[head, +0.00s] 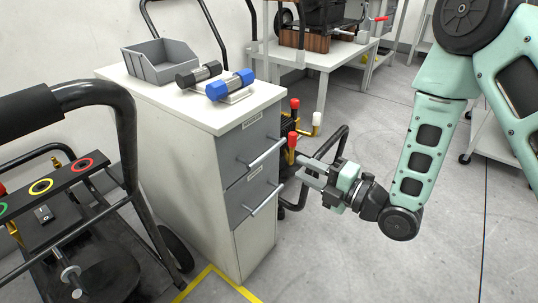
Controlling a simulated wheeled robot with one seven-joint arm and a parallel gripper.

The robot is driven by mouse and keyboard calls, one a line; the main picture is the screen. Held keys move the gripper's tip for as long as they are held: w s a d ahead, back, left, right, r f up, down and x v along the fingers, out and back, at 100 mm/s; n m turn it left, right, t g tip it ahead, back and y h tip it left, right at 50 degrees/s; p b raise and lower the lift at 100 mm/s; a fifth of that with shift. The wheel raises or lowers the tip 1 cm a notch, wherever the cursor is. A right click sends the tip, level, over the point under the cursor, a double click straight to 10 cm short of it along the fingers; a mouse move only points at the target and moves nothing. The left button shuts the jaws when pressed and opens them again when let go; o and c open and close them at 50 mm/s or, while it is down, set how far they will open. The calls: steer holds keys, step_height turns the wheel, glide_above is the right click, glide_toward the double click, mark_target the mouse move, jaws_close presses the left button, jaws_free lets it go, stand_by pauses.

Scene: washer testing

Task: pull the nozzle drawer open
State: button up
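A white cabinet (185,150) stands left of centre, with two grey drawer fronts. The upper drawer (240,148) and the lower drawer (243,197) both look shut. Each has a small label near its top edge, too small to read surely. The upper bar handle (267,155) and the lower bar handle (267,200) stand out from the fronts. My gripper (304,172) is to the right of the drawer fronts, pointing left towards them. Its two grey fingers look apart and empty, and it appears clear of both handles.
A grey bin (160,62) and two cylindrical parts, one black (198,74) and one blue (230,86), are on the cabinet top. A wheeled machine (60,200) stands close on the left. Red-capped equipment (293,135) is behind my gripper. Floor in front is clear.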

mark_target(268, 150)
steer(key=b+x, duration=0.1)
steer(key=x, duration=1)
steer(key=shift+w, duration=0.1)
steer(key=shift+c, duration=0.3)
jaws_close()
